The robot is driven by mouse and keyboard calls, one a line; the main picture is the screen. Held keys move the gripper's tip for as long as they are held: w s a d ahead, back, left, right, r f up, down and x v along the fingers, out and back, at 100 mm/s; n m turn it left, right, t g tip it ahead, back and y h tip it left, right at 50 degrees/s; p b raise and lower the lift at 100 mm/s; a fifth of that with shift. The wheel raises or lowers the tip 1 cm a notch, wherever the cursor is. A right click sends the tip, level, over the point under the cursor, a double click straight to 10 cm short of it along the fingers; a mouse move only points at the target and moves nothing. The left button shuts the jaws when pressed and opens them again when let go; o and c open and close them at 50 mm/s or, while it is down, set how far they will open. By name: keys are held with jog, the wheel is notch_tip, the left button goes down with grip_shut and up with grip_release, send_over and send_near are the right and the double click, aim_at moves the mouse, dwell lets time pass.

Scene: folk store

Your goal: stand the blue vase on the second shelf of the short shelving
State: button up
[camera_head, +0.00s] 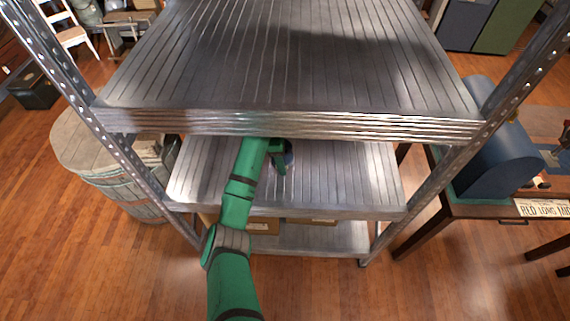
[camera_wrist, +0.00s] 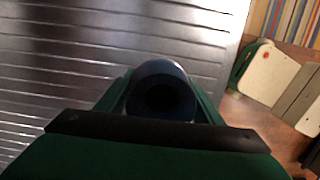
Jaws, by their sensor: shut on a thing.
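The blue vase (camera_wrist: 160,72) shows in the wrist view as a dark blue rounded shape with a dark round opening, between the two fingers of my gripper (camera_wrist: 160,105). My gripper is shut on it. In the head view, my green arm reaches in under the top shelf, and only a small bluish part of the vase (camera_head: 288,157) shows beside the gripper (camera_head: 280,155). The vase is over the second shelf (camera_head: 345,185) of the metal shelving. I cannot tell whether its base touches the shelf. The vase's lower part is hidden.
The top shelf (camera_head: 290,60) overhangs my gripper, and its front edge crosses close above my arm. Perforated posts stand left (camera_head: 130,150) and right (camera_head: 440,170). Boxes (camera_head: 310,221) sit on the lower shelf (camera_head: 325,238). A barrel (camera_head: 120,175) stands left; a table with a blue mailbox-like object (camera_head: 495,150) stands right.

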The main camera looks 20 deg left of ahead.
jog(key=shift+w+d+f, duration=0.1)
jog(key=shift+w+d, duration=0.05)
jog(key=shift+d, duration=0.25)
jog(key=shift+f, duration=1.7)
jog(key=shift+f, duration=0.1)
jog(key=o, duration=1.2)
jog(key=shift+a+r, duration=0.15)
jog(key=shift+r, duration=1.15)
jog(key=shift+a+r, duration=0.2)
jog(key=shift+r, duration=1.05)
jog(key=shift+a+r, duration=0.15)
jog(key=shift+r, duration=1.15)
